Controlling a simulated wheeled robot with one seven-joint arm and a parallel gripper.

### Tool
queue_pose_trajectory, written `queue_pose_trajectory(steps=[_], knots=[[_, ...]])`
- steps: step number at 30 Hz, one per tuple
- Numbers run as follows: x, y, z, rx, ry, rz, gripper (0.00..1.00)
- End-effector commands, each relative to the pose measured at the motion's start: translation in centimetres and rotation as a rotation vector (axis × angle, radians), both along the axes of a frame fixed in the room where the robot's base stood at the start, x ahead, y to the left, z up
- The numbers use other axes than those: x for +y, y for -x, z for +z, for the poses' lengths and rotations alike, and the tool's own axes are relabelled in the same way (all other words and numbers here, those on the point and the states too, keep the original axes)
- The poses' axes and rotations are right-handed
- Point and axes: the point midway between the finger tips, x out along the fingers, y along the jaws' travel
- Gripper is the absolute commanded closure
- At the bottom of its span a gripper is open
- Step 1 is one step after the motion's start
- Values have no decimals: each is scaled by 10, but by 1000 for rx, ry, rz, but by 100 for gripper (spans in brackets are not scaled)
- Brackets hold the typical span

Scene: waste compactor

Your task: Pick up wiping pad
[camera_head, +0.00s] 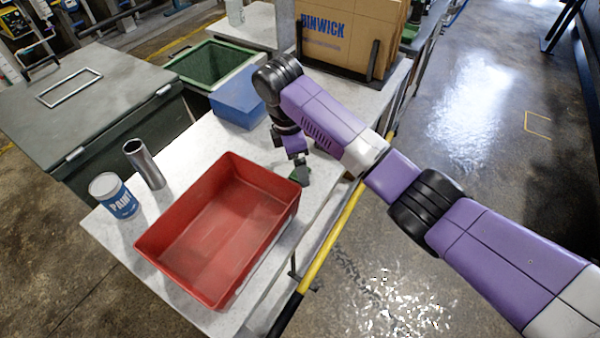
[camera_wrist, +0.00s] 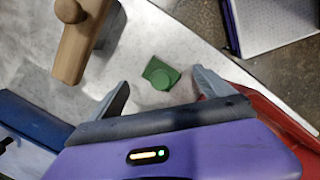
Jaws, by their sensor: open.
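In the wrist view my gripper (camera_wrist: 163,88) is open and empty. Its two fingers point toward the pad, one to each side in the picture, with the pad lying between and slightly beyond the tips. I cannot tell how high the fingers are above the worktop.
A red tray (camera_head: 180,272) stands close by on the worktop (camera_head: 205,160). A wooden object (camera_wrist: 78,42) lies near the pad. A blue box (camera_head: 238,100), a metal cylinder (camera_head: 146,165), a paint can (camera_head: 115,197) and a cardboard box (camera_head: 350,45) stand around.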

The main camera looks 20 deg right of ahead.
Motion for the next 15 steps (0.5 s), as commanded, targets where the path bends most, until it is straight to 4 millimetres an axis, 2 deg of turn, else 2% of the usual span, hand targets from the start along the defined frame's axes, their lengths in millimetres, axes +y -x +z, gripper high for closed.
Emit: queue_pose_trajectory(steps=[6,15], knots=[[-4,3,-28,2,2,1,8],[-4,2,-33,0,1,1,8]])
